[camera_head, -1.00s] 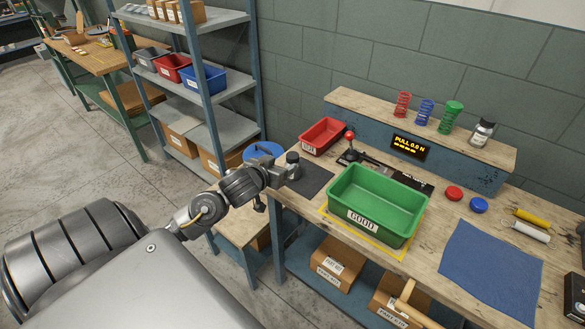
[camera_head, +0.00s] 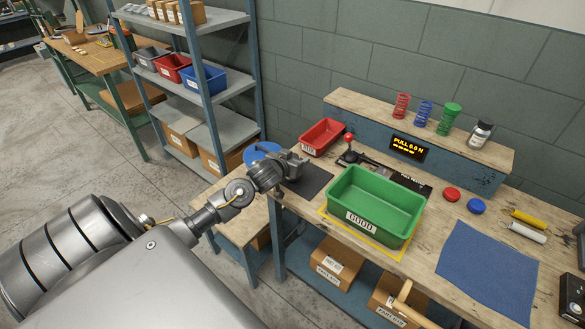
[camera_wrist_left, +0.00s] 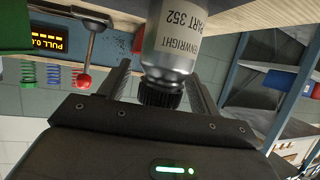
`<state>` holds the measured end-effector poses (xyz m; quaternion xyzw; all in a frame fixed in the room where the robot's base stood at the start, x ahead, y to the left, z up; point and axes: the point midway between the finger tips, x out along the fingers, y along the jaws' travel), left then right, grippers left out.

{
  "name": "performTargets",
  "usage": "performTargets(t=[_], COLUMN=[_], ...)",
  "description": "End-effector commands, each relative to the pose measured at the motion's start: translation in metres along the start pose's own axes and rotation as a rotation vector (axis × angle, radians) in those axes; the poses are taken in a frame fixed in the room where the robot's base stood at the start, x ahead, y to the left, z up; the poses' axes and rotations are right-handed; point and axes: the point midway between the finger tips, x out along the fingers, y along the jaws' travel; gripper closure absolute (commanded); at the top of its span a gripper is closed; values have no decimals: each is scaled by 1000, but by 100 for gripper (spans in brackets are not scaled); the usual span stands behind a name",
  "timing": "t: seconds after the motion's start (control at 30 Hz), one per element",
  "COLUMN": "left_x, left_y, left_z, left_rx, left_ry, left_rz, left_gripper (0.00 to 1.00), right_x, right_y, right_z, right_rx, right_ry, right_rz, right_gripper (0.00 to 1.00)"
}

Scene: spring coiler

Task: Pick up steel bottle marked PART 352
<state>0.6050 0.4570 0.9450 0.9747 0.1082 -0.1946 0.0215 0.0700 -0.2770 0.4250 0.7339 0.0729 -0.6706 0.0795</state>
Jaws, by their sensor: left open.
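The steel bottle (camera_wrist_left: 172,38) with a dark ribbed cap (camera_wrist_left: 160,92) shows in the left wrist view, which appears upside down. Its label reads PART 352. My left gripper (camera_wrist_left: 158,76) is open, with one finger on each side of the cap. No grip is visible, and I cannot tell whether a finger touches it. In the head view my left gripper (camera_head: 294,164) is over the dark mat (camera_head: 312,181) at the bench's left end. There the gripper largely hides the bottle. My right gripper is not in view.
A green GOOD bin (camera_head: 374,203), a red bin (camera_head: 323,136) and a red-knobbed lever (camera_head: 348,138) stand right of the gripper. Another capped bottle (camera_head: 480,135) stands on the raised shelf beside several springs. A blue cloth (camera_head: 489,267) lies at the right.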

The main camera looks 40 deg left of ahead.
Motion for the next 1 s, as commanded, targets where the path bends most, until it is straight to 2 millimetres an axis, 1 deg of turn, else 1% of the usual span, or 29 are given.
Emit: performTargets(t=[0.1,0.27,0.3,0.7,0.73,1.0], left_x=[5,6,6,5,5,5], left_y=[0,0,0,0,0,0], left_z=[0,0,0,0,-1,-2], left_rx=[0,0,0,1,0,0], left_ry=[1,1,1,0,2,2], left_rz=[1,1,1,0,0,1], left_gripper=[37,37,38,90,93,93], right_x=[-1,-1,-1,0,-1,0], right_y=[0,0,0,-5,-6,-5], right_z=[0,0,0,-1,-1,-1], right_rx=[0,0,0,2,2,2], right_ry=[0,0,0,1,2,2], right_rz=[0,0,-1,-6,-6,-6], right_gripper=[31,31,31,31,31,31])
